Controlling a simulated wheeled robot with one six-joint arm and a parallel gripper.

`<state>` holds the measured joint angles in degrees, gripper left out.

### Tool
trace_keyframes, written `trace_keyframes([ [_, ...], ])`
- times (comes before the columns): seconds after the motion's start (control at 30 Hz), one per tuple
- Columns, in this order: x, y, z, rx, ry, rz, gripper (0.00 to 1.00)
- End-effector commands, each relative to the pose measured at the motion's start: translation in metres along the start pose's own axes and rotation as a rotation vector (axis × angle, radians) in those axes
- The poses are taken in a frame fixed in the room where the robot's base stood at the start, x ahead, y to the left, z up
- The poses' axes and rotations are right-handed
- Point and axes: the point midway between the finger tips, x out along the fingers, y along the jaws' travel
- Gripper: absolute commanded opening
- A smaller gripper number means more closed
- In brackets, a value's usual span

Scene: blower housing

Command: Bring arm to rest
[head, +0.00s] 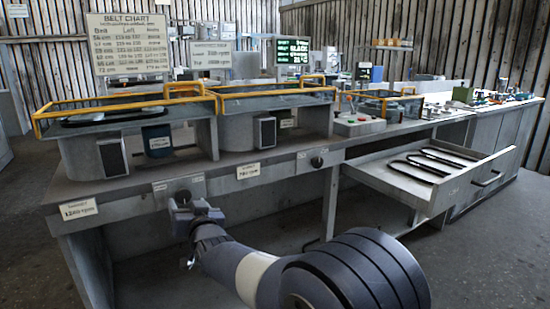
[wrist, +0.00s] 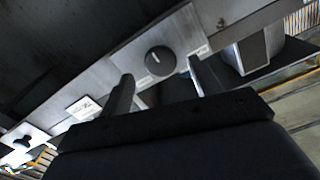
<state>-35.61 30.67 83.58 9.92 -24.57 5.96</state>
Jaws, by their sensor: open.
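My gripper (head: 196,212) is at the end of my arm, in front of the bench's front edge at the left in the head view. It is close to a dark rotary knob (head: 183,197) on a panel there; I cannot tell whether they touch. In the wrist view my gripper (wrist: 160,85) has its two fingers apart with nothing held between them. A round dark knob (wrist: 159,60) with a light pointer mark shows beyond and between the fingers.
The grey bench (head: 235,172) carries blower housings under yellow-framed guards (head: 125,107). A second knob (head: 316,162) is farther right. An open drawer (head: 400,190) with dark belts (head: 410,172) juts out at the right. A belt chart (head: 129,43) stands behind. The floor at lower right is clear.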

Motion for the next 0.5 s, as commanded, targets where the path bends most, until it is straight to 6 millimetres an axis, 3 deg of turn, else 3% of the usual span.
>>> trace_keyframes([
  [0.23, 0.028, 0.000, 0.001, -0.001, 0.000, 0.000, 0.60],
  [0.5, 0.036, 0.000, 0.000, -0.006, -0.001, 0.000, 0.60],
])
